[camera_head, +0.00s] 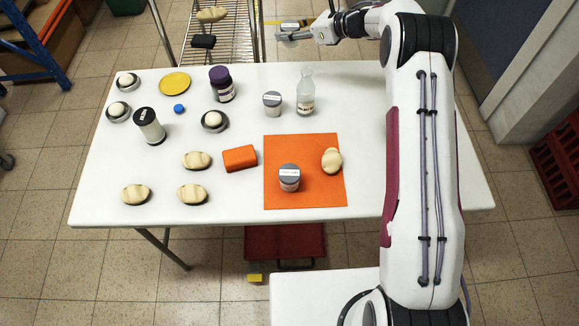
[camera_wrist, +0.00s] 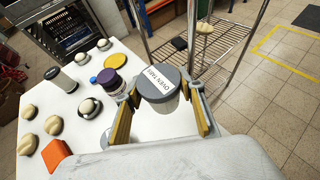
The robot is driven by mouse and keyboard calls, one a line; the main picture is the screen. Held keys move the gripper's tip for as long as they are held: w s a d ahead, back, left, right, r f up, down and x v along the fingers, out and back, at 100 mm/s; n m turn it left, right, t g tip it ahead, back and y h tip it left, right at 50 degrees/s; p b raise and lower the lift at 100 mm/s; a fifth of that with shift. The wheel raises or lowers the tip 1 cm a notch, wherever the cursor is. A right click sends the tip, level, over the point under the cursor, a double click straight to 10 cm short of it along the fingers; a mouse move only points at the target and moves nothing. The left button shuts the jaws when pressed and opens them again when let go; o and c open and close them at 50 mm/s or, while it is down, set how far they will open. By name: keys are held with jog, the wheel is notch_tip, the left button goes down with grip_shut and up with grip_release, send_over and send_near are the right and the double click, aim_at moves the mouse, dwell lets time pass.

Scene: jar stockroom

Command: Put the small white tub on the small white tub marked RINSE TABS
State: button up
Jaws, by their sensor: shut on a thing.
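My gripper (camera_head: 296,32) is at the top of the head view, beyond the table's far edge, shut on a small white tub (camera_head: 289,26). In the wrist view the held tub (camera_wrist: 163,90) has a grey lid with a label that seems to read OVEN TABS, between the gripper's two fingers (camera_wrist: 160,94). Two similar grey-lidded white tubs stand upright on the table. One tub (camera_head: 289,178) is on the orange mat (camera_head: 312,150); another tub (camera_head: 272,104) stands left of the glass bottle (camera_head: 306,95). Their labels are too small to tell which reads RINSE TABS.
The white table (camera_head: 360,100) also holds a purple-lidded jar (camera_head: 222,85), a white-and-black cylinder (camera_head: 149,126), an orange block (camera_head: 240,158), a yellow disc (camera_head: 174,83) and several pale rounded items. One pale item (camera_head: 331,161) is on the mat. A wire rack (camera_head: 225,45) stands behind.

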notch_tip(320, 180, up, 8)
jog(key=shift+f, duration=0.25)
jog(key=shift+s+f, duration=0.25)
jog(key=shift+s, duration=0.25)
jog(key=s+a+f+n+g+y, duration=0.15)
jog(key=s+n+g, duration=0.35)
jog(key=s, duration=1.4)
jog(key=n+g, duration=0.5)
send_over(290, 172)
jog(key=shift+f, duration=1.7)
jog(key=shift+f, duration=0.1)
jog(key=shift+f, duration=3.05)
jog(key=shift+f, duration=1.85)
